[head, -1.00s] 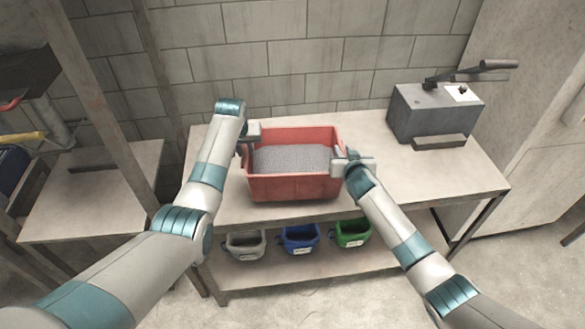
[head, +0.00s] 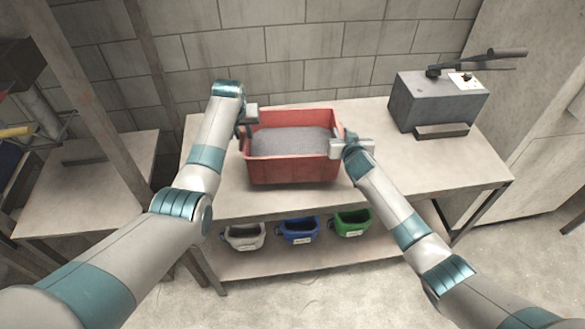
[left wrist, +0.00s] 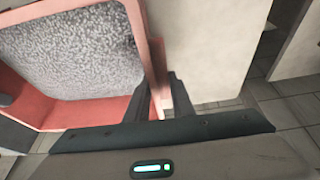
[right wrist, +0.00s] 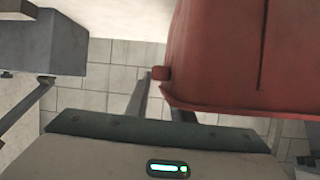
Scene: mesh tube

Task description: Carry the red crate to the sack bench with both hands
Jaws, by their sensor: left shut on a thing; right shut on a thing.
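The red crate (head: 292,170) is upright at the left half of a pale bench (head: 425,165) in the head view, filled with grey granules (head: 290,142). I cannot tell whether its base touches the bench top. My left gripper (head: 248,126) is shut on its left wall; the left wrist view shows the crate wall (left wrist: 146,45) between the fingers (left wrist: 162,98). My right gripper (head: 342,147) is shut at its right side; the right wrist view shows the crate (right wrist: 225,50) by the fingers (right wrist: 162,100). The crate's underside is hidden.
A grey machine with a lever (head: 437,100) stands on the bench's right half. Grey (head: 243,237), blue (head: 299,230) and green (head: 351,222) bins sit on the shelf below. A block wall rises behind. Another bench (head: 85,190) and a post stand left.

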